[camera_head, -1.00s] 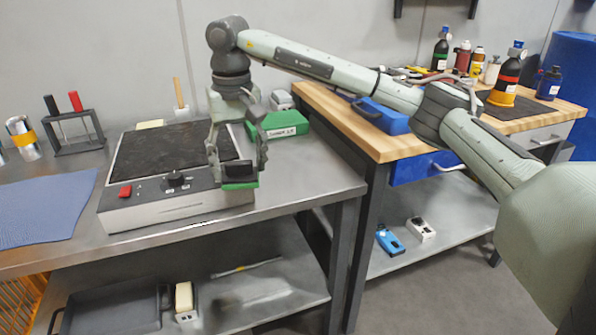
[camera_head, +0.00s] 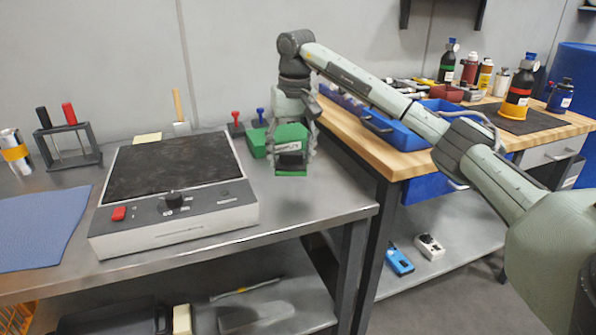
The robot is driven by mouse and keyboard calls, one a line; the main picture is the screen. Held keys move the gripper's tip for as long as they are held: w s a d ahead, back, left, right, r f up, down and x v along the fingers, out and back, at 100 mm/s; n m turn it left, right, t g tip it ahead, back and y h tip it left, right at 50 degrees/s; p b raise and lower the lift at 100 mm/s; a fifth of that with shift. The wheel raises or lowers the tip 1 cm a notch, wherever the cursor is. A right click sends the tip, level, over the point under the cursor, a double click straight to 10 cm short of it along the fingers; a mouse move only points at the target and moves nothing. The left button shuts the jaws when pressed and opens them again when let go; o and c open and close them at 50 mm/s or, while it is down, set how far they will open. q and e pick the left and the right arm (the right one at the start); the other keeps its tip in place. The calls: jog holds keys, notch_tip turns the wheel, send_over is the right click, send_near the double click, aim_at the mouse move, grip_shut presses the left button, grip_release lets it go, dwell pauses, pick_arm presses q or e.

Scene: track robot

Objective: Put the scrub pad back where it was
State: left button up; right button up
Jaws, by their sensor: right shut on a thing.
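Pad and gripper hang above the right part of the steel bench (camera_head: 325,208), right of the hot plate, with the pad apart from the bench top. My left gripper is out of view.
The hot plate (camera_head: 185,218) with its black top fills the middle of the bench. Red and blue-handled items (camera_head: 236,124) stand behind it. A wooden-topped bench (camera_head: 385,155) with a blue bin (camera_head: 400,130) adjoins on the right. The bench's front right corner is clear.

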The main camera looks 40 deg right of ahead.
aim_at(297, 183)
jog(key=shift+s+d+f, duration=0.1)
jog(key=shift+d+f, duration=0.45)
jog(key=shift+d, duration=0.3)
jog(key=shift+d+f, duration=0.1)
jog(key=shift+f, duration=1.9)
jog(key=shift+f, duration=0.1)
jog(key=shift+f, duration=0.15)
jog(key=o, duration=1.5)
jog(key=shift+o, duration=0.2)
jog(key=r, duration=0.8)
jog(key=s+r, duration=0.1)
jog(key=r, duration=0.3)
jog(key=shift+r, duration=0.2)
